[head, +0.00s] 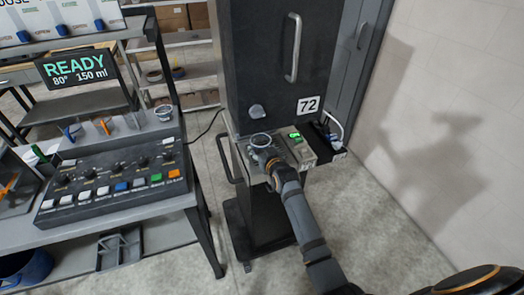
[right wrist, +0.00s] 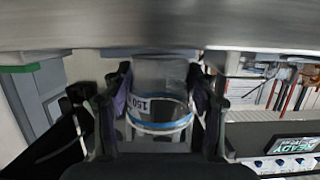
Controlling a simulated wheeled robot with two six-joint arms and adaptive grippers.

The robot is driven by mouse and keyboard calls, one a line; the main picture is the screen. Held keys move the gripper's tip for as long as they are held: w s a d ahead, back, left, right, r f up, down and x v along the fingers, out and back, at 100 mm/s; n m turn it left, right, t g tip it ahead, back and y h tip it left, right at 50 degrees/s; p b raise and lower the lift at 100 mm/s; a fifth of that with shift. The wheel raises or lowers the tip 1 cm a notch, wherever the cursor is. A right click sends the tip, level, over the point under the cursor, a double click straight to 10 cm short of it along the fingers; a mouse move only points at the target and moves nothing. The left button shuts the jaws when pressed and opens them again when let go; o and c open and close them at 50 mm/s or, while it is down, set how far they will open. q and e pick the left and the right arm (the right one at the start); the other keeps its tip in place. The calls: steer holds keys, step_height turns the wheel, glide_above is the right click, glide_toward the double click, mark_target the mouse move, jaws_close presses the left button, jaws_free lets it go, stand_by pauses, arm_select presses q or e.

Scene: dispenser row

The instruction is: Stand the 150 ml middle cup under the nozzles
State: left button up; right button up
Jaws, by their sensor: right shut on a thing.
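A clear cup (right wrist: 160,85) with a blue band and the number 150, which appears upside down, sits between the fingers of my right gripper (right wrist: 160,108) in the right wrist view. The gripper is shut on it. In the head view the same cup (head: 261,139) shows as a round rim just above my right gripper (head: 265,155), at a steel ledge on the front of a dark cabinet. I cannot tell whether the cup touches the ledge. No nozzles can be made out clearly. My left gripper is not in view.
The dark cabinet (head: 275,65) is marked 72 and has a grey knob above the ledge. A control panel (head: 115,180) with coloured buttons stands left, beneath a READY 80° 150 ml display (head: 78,67). Floor at right is clear.

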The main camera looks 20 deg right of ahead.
steer(key=shift+f, duration=0.6)
stand_by(0.3)
steer(key=o, duration=1)
steer(key=v, duration=1.2)
